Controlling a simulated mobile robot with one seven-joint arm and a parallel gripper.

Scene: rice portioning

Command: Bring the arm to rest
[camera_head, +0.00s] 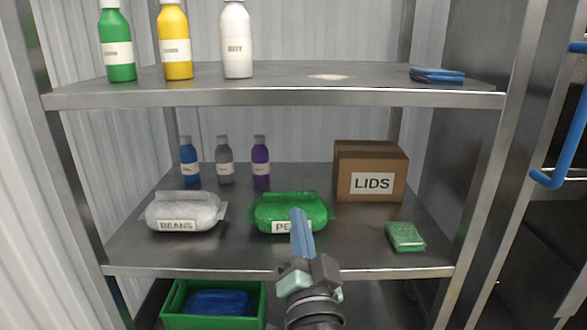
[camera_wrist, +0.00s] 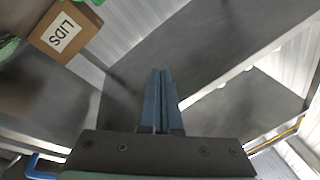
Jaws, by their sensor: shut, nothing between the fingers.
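My gripper (camera_head: 300,218) is in front of the middle shelf, its blue fingers pointing up and away from me. In the head view its tips overlap the green bag (camera_head: 285,208) with a partly covered label; I cannot tell the gap between them. In the wrist view the two blue fingers of my gripper (camera_wrist: 161,75) lie side by side, closed, with nothing between them. They point at grey shelf surfaces.
The metal rack's middle shelf (camera_head: 130,248) holds a white BEANS bag (camera_head: 183,213), small bottles, a LIDS box (camera_head: 371,172) and a green sponge (camera_head: 405,236). The upper shelf (camera_head: 290,97) holds three bottles and blue cloths (camera_head: 437,74). A green crate (camera_head: 213,322) stands below.

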